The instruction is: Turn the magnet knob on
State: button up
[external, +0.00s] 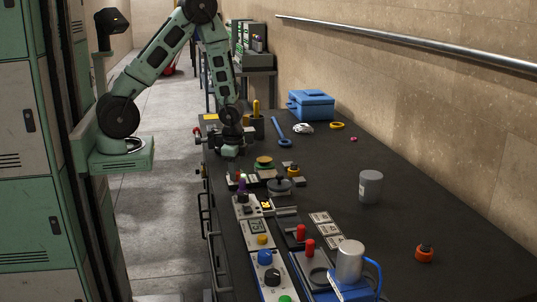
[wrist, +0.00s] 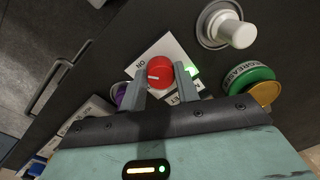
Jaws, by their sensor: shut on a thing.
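The magnet knob (wrist: 159,71) is a round red knob with a pale pointer line, on a white plate with ON lettering (wrist: 141,64) beside it in the wrist view. My gripper (wrist: 160,79) has one finger on each side of the knob and is shut on it. A green light (wrist: 192,71) glows beside the right finger. Part of the plate's lettering is hidden by my fingers. In the external view my gripper (external: 232,170) points down at the far end of the row of panels, and the knob is too small to make out clearly.
A purple knob (wrist: 119,94) is just left of my left finger. In the external view, panels with a blue knob (external: 264,257) and red handles (external: 300,232) line the near bench.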

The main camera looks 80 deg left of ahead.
jog(key=shift+w+m, duration=0.1)
jog(key=shift+m, duration=0.4)
jog(key=o, duration=1)
jog(key=shift+c, duration=0.2)
notch_tip(320, 180, up, 17)
jog(key=p, duration=0.2)
jog(key=shift+s+d+r, duration=0.2)
jog(key=shift+s+d, duration=0.15)
jog(key=shift+d, duration=0.1)
jog(key=s+a+n+b, duration=0.1)
jog(key=s+a+n, duration=0.4)
jog(key=s+n, duration=0.3)
jog(key=s+a+n+b, duration=0.1)
jog(key=s+a+n, duration=0.5)
jog(key=s, duration=0.3)
notch_tip(320, 180, up, 12)
jog(key=p, duration=1)
jog(key=shift+p, duration=0.35)
